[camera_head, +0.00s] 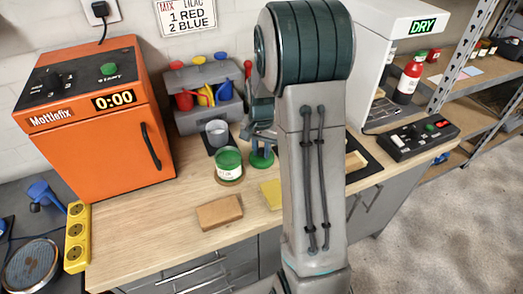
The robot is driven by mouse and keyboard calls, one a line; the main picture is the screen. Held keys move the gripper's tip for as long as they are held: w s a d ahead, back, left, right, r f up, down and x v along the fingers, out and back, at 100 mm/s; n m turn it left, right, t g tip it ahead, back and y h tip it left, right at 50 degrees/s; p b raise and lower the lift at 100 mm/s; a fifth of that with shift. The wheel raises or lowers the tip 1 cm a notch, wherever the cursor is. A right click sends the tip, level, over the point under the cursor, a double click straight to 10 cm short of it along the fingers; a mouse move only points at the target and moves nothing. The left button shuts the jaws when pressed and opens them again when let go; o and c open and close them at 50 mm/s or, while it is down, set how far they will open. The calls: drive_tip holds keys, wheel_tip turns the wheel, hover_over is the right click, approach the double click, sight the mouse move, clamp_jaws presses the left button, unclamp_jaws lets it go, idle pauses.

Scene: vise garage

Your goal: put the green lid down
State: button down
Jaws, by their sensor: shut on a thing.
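My gripper (260,143) shows just left of my big arm link, which hides part of it. It is shut on the green lid (262,159), a small dark green disc below the fingers. The lid is low over the workbench; I cannot tell whether it touches the top.
A grey cup (217,134) stands behind the can. A brown block (219,212) and a yellow piece (271,194) lie in front. An orange machine (99,120) stands left, and a red bottle (408,78) right. The wooden bench (150,245) is clear at front left.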

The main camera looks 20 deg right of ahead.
sight(261, 150)
drive_tip(key=shift+f, duration=0.65)
drive_tip(key=c, duration=1.2)
unclamp_jaws()
drive_tip(key=shift+f, duration=0.15)
drive_tip(key=shift+c, duration=0.2)
wheel_tip(261, 150, up, 12)
drive_tip(key=s+a+r+n+t, duration=0.1)
drive_tip(key=s+a+n, duration=0.3)
drive_tip(key=s, duration=0.6)
drive_tip(key=s+a+r+n+t, duration=0.2)
drive_tip(key=s+a+n, duration=0.3)
drive_tip(key=s, duration=0.5)
drive_tip(key=shift+a, duration=0.5)
